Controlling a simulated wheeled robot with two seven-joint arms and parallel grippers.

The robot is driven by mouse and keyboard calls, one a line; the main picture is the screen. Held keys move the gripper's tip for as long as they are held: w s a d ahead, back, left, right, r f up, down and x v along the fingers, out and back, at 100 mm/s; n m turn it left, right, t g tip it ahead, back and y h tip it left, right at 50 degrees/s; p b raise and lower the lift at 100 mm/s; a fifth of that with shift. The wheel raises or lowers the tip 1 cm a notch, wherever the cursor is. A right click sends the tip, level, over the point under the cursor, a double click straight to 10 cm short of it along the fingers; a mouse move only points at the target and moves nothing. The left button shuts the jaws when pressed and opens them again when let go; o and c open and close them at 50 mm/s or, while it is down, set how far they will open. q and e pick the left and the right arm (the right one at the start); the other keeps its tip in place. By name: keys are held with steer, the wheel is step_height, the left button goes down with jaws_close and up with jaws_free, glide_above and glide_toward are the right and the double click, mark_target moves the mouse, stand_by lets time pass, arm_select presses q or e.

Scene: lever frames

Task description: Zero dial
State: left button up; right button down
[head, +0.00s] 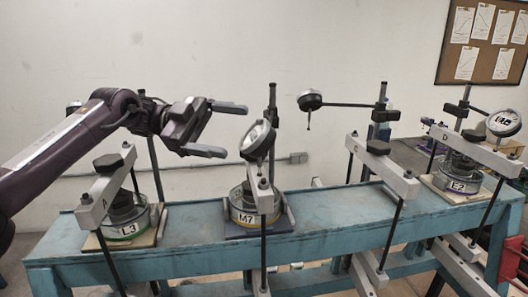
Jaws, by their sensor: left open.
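Several round dial gauges show in the head view. One dial (258,139) sits above the cell marked M7 (244,218), tilted, its face turned partly to the right. Another dial (310,100) hangs on a horizontal rod at frame C, its stem pointing down. A third dial (504,122) is at frame D above the cell marked E2 (462,186). A fourth dial (73,107) is mostly hidden behind my left arm. My left gripper (235,130) is open and empty, its fingers pointing right, just left of the M7 dial. Dial readings are too small to tell. My right gripper is out of view.
The cells stand on a long blue bench (190,240). The cell marked L3 (124,222) is under the lever beam marked A (105,188). Beam C (382,168) has no cell visible under it. Upright posts and rods stand between the stations. A cork board (487,40) hangs behind.

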mark_target(255, 132)
arm_select(q)
steer(key=shift+d, duration=0.3)
steer(key=p+x, duration=0.2)
steer(key=x, duration=0.4)
steer(key=shift+s+r+p, duration=0.1)
steer(key=shift+s+p, duration=0.1)
steer(key=shift+p, duration=0.2)
steer(key=shift+d, duration=0.5)
steer(key=shift+s, duration=0.1)
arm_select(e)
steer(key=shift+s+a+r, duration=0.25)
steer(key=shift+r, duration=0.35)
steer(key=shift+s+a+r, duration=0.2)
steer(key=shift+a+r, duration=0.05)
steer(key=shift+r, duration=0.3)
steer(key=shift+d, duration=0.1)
arm_select(q)
steer(key=c, duration=1)
steer(key=shift+d, duration=0.1)
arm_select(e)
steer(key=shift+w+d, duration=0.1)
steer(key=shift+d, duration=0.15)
